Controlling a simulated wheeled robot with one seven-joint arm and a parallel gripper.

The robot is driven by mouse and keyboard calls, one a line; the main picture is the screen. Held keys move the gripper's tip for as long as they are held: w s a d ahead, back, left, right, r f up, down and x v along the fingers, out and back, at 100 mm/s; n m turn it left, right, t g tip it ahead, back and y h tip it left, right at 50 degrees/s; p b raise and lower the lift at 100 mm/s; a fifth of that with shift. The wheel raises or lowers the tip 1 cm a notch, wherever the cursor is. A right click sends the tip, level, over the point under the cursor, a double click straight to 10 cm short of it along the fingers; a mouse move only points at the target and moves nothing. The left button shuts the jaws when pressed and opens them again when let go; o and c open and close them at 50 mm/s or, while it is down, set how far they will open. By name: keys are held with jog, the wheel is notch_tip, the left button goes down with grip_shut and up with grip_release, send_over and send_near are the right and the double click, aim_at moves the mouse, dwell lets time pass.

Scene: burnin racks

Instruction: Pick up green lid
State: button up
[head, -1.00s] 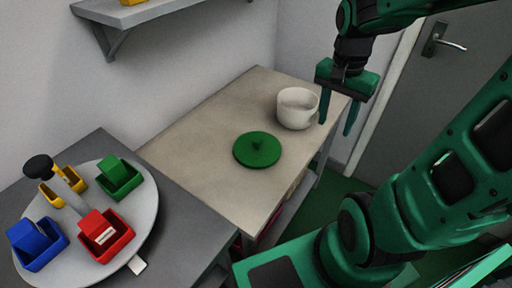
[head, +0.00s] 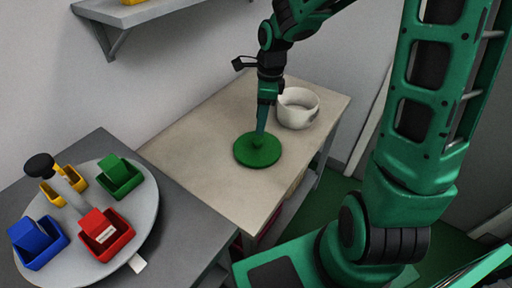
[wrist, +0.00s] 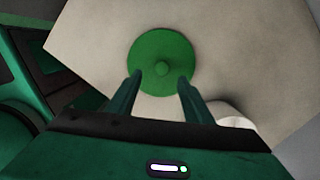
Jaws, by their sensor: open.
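The green lid (head: 257,150) is a flat round disc with a small knob in its middle. It lies on the beige tabletop (head: 205,140). It also shows whole in the wrist view (wrist: 163,62), with the knob near its centre. My gripper (head: 261,129) points down just above the lid, close to the knob. In the wrist view my gripper (wrist: 160,76) is open, with its two fingers apart on either side of the knob's line and nothing between them. Whether the fingertips touch the lid is unclear.
A white pot (head: 298,108) stands on the table right behind the lid, close to my gripper. A grey table (head: 190,215) at left bears a round turntable (head: 148,205) with coloured bins. A wall shelf (head: 125,14) hangs above. The table's front left is clear.

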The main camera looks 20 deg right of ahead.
send_over(258, 139)
jog(key=f, duration=0.4)
jog(key=shift+s+d+f, duration=0.1)
jog(key=shift+s+f, duration=0.1)
jog(key=shift+s, duration=0.05)
jog(key=shift+w+f, duration=0.2)
jog(key=shift+f, duration=1.15)
jog(key=shift+w+f, duration=0.15)
jog(key=shift+f, duration=1.2)
jog(key=c, duration=1.1)
